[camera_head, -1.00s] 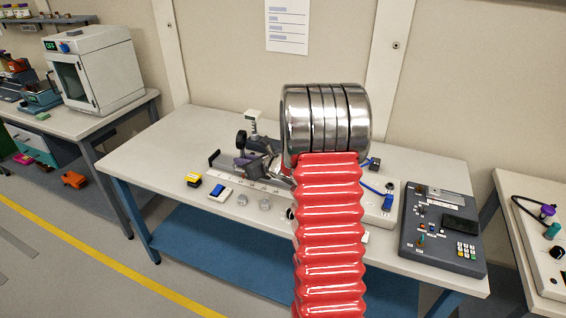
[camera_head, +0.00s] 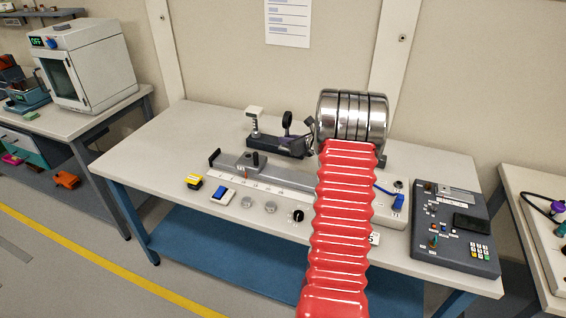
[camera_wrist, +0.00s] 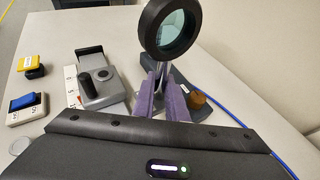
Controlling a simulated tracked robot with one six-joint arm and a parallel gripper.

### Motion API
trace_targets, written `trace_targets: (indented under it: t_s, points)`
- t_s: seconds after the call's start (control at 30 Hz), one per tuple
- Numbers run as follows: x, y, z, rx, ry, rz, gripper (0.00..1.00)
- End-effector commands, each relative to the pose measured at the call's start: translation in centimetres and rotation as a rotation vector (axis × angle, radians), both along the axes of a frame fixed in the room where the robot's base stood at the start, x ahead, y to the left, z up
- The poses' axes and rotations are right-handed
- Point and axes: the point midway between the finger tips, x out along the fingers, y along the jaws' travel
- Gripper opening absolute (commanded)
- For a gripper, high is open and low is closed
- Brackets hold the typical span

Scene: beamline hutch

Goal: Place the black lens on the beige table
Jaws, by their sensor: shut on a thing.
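In the wrist view, the black lens (camera_wrist: 168,28), a round dark ring with clear glass, stands upright on a thin post above my gripper (camera_wrist: 155,88). The purple fingers are shut on the post. In the head view, the lens (camera_head: 287,121) shows as a small dark oval left of my silver wrist. My gripper there is mostly hidden behind my arm. The pale beige table (camera_head: 150,148) lies below. The lens is near a dark base with a white-topped post (camera_head: 254,120); I cannot tell the gap between lens and table.
A rail with a grey carrier (camera_head: 250,163) runs along the table. A yellow-topped button (camera_head: 193,181), a blue switch (camera_head: 221,195) and knobs line the front. A dark control panel (camera_head: 455,228) fills the right end. The left part of the table is clear.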

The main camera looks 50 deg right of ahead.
Motion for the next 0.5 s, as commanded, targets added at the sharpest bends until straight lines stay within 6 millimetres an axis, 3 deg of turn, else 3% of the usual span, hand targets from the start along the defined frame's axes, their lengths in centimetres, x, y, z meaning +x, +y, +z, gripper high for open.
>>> trace_targets:
  t_s: [0.2,0.5]
  points:
    - [-0.7,-0.7,-0.6,0.001,0.0,-0.013,0.0]
    - [-0.8,-0.8,-5.1,0.003,0.001,-0.015,0.0]
